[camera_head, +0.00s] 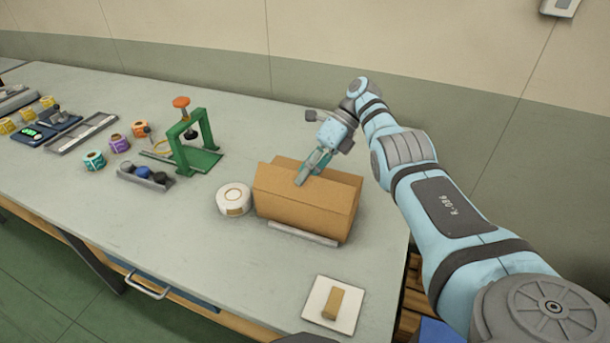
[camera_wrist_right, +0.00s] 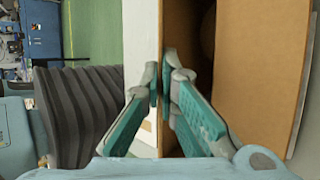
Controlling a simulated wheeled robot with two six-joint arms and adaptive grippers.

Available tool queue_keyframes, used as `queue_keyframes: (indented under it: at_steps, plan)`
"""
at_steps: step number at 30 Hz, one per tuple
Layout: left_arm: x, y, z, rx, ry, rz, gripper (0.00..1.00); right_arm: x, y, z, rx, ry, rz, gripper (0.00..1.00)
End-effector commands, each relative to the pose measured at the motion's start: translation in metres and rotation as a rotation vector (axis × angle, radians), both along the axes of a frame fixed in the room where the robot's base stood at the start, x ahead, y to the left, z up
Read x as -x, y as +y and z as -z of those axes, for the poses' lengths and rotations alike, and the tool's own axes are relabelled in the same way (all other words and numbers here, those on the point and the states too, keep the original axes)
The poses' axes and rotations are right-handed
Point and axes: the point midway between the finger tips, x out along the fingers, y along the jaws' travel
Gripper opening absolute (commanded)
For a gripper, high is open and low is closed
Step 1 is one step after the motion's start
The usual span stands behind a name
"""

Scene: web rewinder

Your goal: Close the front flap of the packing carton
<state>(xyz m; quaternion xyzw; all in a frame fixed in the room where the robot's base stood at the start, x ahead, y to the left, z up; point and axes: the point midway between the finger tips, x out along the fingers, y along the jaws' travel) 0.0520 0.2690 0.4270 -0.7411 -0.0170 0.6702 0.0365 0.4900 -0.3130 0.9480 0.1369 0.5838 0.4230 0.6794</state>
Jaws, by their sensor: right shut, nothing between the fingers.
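The brown packing carton (camera_head: 300,222) stands on the table, right of centre in the head view. A lighter flap panel (camera_head: 277,183) slopes along its front upper side. I cannot tell from here how far that flap is from flat. My right gripper (camera_head: 301,181) is at the top of the carton, fingers pointing down at the flap, shut and empty. In the right wrist view its fingertips (camera_wrist_right: 165,72) are together over a dark gap in the carton top, beside a broad brown cardboard panel (camera_wrist_right: 262,70). My left gripper is not in view.
A white tape roll (camera_head: 234,198) stands close to the carton's left. A grey strip (camera_head: 303,235) lies along its front. A white pad (camera_head: 321,296) with a small brown block is near the front right edge. A green stand (camera_head: 192,150) and coloured rolls are further left.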

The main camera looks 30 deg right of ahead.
Motion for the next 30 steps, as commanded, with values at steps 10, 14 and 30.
queue_keyframes:
  at_steps: [10,14,30]
  plan:
    - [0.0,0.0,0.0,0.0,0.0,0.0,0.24,0.0,0.0,0.0,0.0,0.001,-0.001,0.23]
    - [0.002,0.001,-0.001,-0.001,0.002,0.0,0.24,0.0,0.0,0.0,0.003,0.0,0.0,0.23]
    - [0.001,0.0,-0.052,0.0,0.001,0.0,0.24,0.012,0.015,-0.014,0.295,-0.197,-0.004,0.23]
